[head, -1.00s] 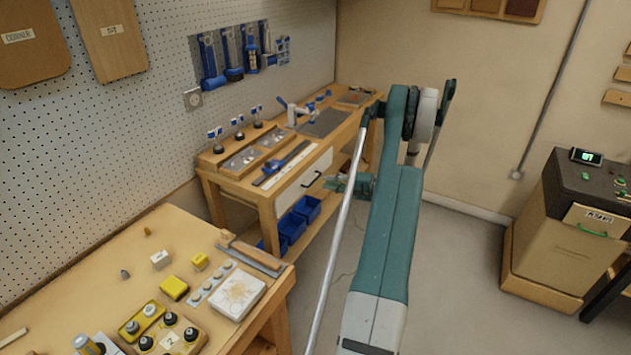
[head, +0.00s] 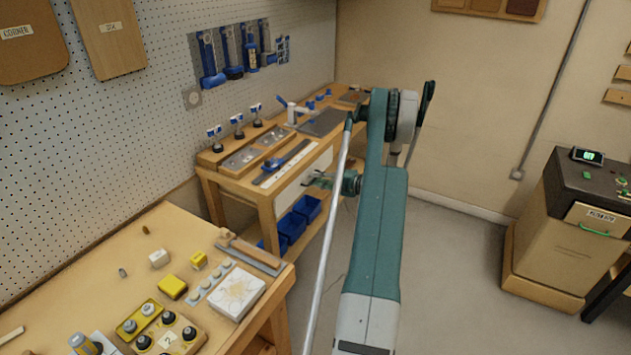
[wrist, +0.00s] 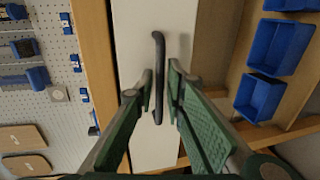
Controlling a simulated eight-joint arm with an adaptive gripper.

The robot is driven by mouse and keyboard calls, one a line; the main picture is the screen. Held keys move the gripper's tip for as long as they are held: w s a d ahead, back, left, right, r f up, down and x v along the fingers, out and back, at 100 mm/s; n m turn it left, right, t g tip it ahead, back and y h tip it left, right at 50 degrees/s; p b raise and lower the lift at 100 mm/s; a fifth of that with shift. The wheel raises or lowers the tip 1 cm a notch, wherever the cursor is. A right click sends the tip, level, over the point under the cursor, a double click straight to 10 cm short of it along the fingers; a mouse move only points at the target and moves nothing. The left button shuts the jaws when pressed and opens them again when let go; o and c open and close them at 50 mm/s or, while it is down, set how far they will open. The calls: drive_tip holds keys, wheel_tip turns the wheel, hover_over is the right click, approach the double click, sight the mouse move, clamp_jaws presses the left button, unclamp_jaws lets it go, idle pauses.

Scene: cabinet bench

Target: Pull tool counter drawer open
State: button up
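The tool counter (head: 262,187) is a wooden bench against the pegboard wall, with a white drawer front (head: 290,194) under its top. In the wrist view the white drawer front (wrist: 158,150) carries a dark bar handle (wrist: 158,80). My gripper (wrist: 160,85) is open, its green fingers on either side of the handle's lower part; I cannot tell whether they touch it. In the head view my gripper (head: 314,180) is at the drawer front and hides the handle. The drawer looks closed.
Blue bins (head: 298,220) sit on the shelf below the drawer. A nearer workbench (head: 160,225) holds yellow blocks and small parts. A cabinet with a green handle (head: 570,230) stands at right. The floor between is clear.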

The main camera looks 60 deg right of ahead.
drive_tip(key=shift+w, duration=0.25)
drive_tip(key=shift+c, duration=0.3)
clamp_jaws()
drive_tip(key=f+b+v, duration=0.1)
drive_tip(key=f+v, duration=0.1)
drive_tip(key=v, duration=1.1)
drive_tip(key=s+f+b+v, duration=0.1)
drive_tip(key=f+v, duration=0.2)
drive_tip(key=v, duration=1)
drive_tip(key=shift+s+f+b, duration=0.25)
drive_tip(key=shift+b, duration=0.15)
drive_tip(key=shift+o, duration=0.3)
unclamp_jaws()
